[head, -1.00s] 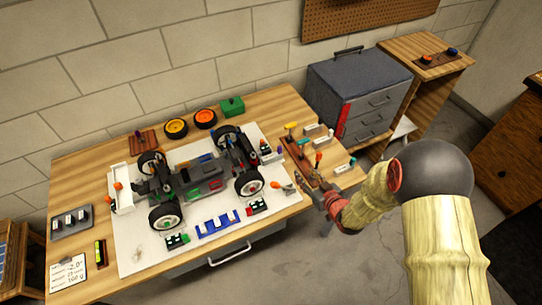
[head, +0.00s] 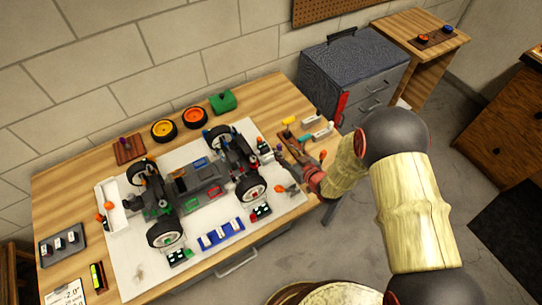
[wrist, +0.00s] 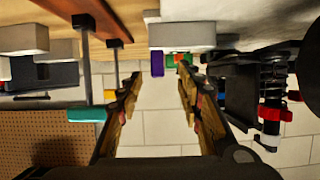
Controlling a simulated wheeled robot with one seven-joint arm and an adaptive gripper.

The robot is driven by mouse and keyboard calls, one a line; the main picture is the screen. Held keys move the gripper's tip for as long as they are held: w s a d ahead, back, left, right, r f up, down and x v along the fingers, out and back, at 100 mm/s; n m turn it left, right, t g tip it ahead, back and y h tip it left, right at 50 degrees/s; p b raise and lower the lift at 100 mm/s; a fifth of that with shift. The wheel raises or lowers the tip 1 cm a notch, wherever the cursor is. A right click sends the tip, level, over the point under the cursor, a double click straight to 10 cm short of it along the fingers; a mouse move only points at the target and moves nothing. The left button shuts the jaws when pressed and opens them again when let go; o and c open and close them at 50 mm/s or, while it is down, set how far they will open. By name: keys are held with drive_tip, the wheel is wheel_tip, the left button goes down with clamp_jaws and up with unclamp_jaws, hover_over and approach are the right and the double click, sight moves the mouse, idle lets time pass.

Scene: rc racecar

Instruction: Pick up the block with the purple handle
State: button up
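My gripper (head: 303,170) is low over the right end of the workbench, beside the racecar's front right. In the wrist view my gripper (wrist: 160,78) is open, its two fingers apart with nothing held between them. The wrist picture looks inverted, with the bench at the top. A pale grey block (wrist: 181,36) with a purple handle (wrist: 157,63) shows just beyond the fingertips, the handle in line with the gap. In the head view a small purple spot (head: 279,148) shows near the gripper; the block there is mostly hidden.
The racecar (head: 190,190) stands on a white mat left of my gripper; its suspension (wrist: 270,90) is close in the wrist view. Tools with teal (wrist: 87,114) and yellow handles stand on the other side. A grey drawer cabinet (head: 350,70) is behind.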

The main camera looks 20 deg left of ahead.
sight(281, 146)
drive_tip(key=b+x, duration=0.1)
drive_tip(key=x, duration=0.3)
drive_tip(key=shift+w+a, duration=0.2)
drive_tip(key=shift+w, duration=0.15)
drive_tip(key=shift+r, duration=0.1)
drive_tip(key=shift+c, duration=0.7)
drive_tip(key=c, duration=0.7)
clamp_jaws()
